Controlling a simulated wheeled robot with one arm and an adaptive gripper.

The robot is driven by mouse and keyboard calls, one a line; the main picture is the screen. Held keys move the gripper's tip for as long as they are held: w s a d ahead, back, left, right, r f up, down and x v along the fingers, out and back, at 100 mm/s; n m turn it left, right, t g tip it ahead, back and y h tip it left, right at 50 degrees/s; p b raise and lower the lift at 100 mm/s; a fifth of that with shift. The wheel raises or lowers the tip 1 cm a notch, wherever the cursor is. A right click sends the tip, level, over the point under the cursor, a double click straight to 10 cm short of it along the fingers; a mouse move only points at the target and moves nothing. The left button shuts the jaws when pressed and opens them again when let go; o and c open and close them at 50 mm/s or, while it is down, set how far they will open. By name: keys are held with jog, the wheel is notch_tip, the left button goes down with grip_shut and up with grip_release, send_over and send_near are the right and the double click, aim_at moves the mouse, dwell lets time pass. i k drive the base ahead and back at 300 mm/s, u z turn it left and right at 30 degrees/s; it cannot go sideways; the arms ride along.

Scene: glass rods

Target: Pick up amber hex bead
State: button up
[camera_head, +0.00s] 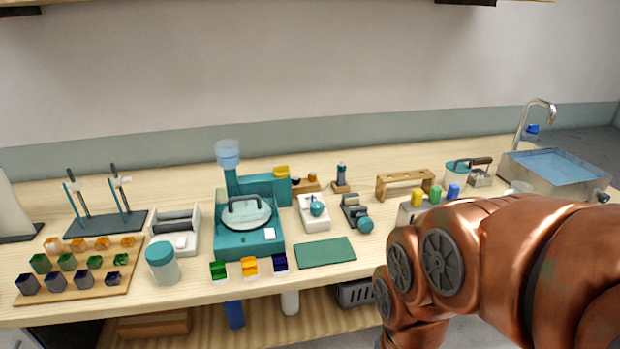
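Several small amber pieces (102,243) stand in the back row of a wooden board (62,290) at the left end of the bench. They are too small here to tell which of them is the amber hex bead. Green pieces (67,262) and dark purple ones (113,279) stand in the rows in front of them. My copper arm fills the lower right of the view. My gripper is not in view, so its opening and contents do not show.
A white-and-teal jar (162,263) stands right of the board. Behind the board is a dark stand (106,222) with upright rods. A teal machine (248,240) takes up the middle; a green mat (325,252) lies right of it. A sink (556,172) is at far right.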

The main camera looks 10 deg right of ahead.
aim_at(312, 176)
jog(key=z, duration=0.5)
jog(key=k, duration=0.6)
jog(key=z, duration=0.5)
jog(key=i, duration=0.9)
jog(key=u, duration=1.15)
jog(key=i, duration=1.05)
jog(key=u, duration=1.1)
